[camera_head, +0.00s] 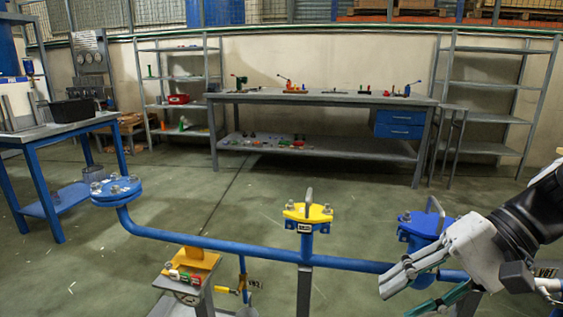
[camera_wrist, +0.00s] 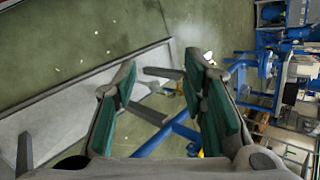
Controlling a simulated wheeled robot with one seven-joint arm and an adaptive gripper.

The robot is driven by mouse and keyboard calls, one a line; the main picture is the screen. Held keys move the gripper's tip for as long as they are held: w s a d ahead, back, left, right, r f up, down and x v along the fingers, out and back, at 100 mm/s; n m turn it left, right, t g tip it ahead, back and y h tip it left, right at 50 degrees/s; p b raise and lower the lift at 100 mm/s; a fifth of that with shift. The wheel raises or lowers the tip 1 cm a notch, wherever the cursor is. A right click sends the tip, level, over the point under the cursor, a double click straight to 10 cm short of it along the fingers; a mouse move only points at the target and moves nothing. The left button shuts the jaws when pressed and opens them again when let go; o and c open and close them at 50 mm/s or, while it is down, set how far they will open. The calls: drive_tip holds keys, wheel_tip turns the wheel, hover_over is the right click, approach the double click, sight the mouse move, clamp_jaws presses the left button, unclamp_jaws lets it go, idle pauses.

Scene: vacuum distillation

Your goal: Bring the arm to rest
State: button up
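My gripper (camera_head: 395,290) is at the lower right of the head view, with my black and white arm reaching in from the right edge. It is in front of the blue pipe's right end. In the wrist view my gripper (camera_wrist: 160,95) shows two green-padded fingers spread apart with nothing between them. Beyond the fingers, the wrist view shows floor, a grey frame edge and part of the blue pipe (camera_wrist: 165,135).
The blue pipe (camera_head: 210,243) carries a blue flange (camera_head: 116,190), a yellow-topped valve (camera_head: 307,212) and a blue-topped valve (camera_head: 425,222) close to my gripper. A workbench (camera_head: 320,99) and shelves stand behind open floor.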

drive_tip(key=s+n+h, duration=0.4)
drive_tip(key=s+h, duration=0.5)
drive_tip(key=s, duration=0.8)
wheel_tip(320, 180, up, 32)
drive_tip(key=t+p, duration=0.3)
drive_tip(key=p, duration=2.7)
drive_tip(key=shift+d+n+p, duration=0.3)
drive_tip(key=shift+d+n, duration=0.1)
drive_tip(key=shift+d, duration=0.05)
